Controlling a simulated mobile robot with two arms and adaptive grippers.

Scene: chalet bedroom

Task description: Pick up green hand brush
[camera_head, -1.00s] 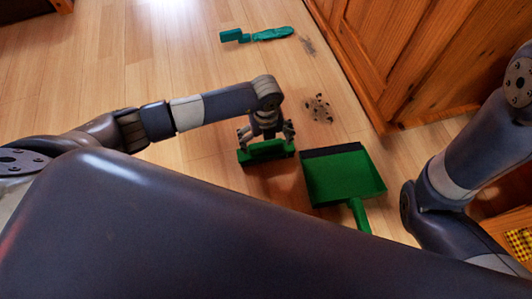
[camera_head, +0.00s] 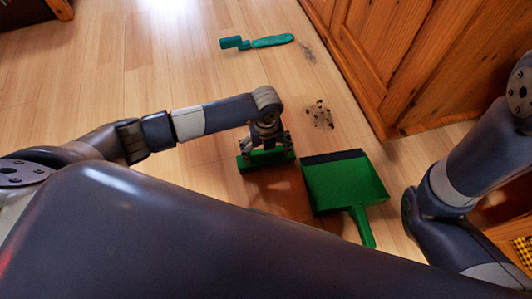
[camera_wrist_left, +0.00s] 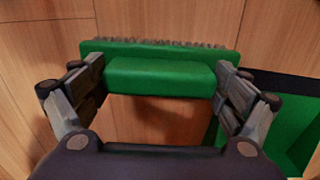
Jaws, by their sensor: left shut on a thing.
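The green hand brush (camera_head: 246,163) is low at the floor in the middle of the head view, left of the green dustpan. My left gripper (camera_head: 266,147) is above it and shut on it. In the left wrist view the brush (camera_wrist_left: 160,77) lies across the picture with its dark bristles along the far edge. The fingers of the left gripper (camera_wrist_left: 160,85) press on the two ends of its raised green block. I cannot tell whether the brush touches the floor. Part of my right arm shows at the right, but its gripper is out of view.
A green dustpan (camera_head: 345,184) with a dark front lip lies close right of the brush. Dark debris (camera_head: 319,114) lies beyond it. A teal brush-like tool (camera_head: 270,41) lies farther back. A wooden cabinet (camera_head: 400,55) bounds the right; floor at left is clear.

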